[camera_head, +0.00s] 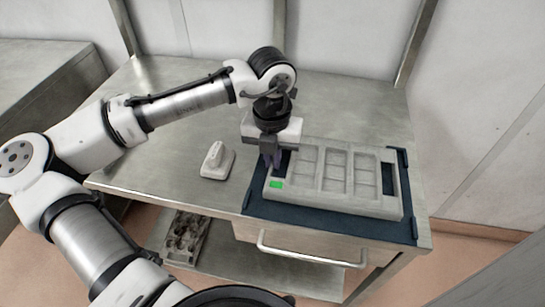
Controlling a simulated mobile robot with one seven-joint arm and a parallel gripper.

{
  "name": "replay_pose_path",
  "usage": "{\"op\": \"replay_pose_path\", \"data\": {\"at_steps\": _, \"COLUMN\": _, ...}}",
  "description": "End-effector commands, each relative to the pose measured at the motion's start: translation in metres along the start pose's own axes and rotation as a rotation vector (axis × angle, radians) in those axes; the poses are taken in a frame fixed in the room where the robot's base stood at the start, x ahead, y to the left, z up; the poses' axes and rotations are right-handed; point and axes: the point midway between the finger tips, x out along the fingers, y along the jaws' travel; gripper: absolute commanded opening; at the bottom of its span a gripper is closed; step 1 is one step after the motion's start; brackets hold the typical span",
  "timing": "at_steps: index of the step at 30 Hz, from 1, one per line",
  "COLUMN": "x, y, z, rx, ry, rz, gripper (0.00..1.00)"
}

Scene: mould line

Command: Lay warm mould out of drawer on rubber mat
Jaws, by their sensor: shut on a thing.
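The mould (335,203) is a pale grey rectangular block with several shallow compartments and a green patch near its left front corner. It lies over the dark blue rubber mat (318,217), roughly level and lined up with it. I cannot tell whether its whole underside touches the mat. My gripper (270,160) points down at the mould's left end and is shut on it; the fingertips are partly hidden. The drawer (300,243) under the table top, with a bar handle, looks shut.
A small white device (216,161) stands on the steel table (165,165) left of the mat. A dark mould-like tray (184,238) is on the lower shelf. Upright posts and a wall stand behind the table. The table's left part is mostly clear.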

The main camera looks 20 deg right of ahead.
Motion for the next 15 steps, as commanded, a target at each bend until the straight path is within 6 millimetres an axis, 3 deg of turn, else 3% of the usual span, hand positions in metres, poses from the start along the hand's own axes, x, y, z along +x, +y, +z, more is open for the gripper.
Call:
{"op": "replay_pose_path", "data": {"at_steps": 14, "x": 0.0121, "y": 0.0000, "z": 0.0000, "rx": 0.000, "ry": -0.001, "rz": -0.002, "gripper": 0.00}}
{"op": "replay_pose_path", "data": {"at_steps": 15, "x": 0.0117, "y": 0.0003, "z": -0.0001, "rx": 0.000, "ry": 0.000, "rz": -0.001, "gripper": 0.10}}
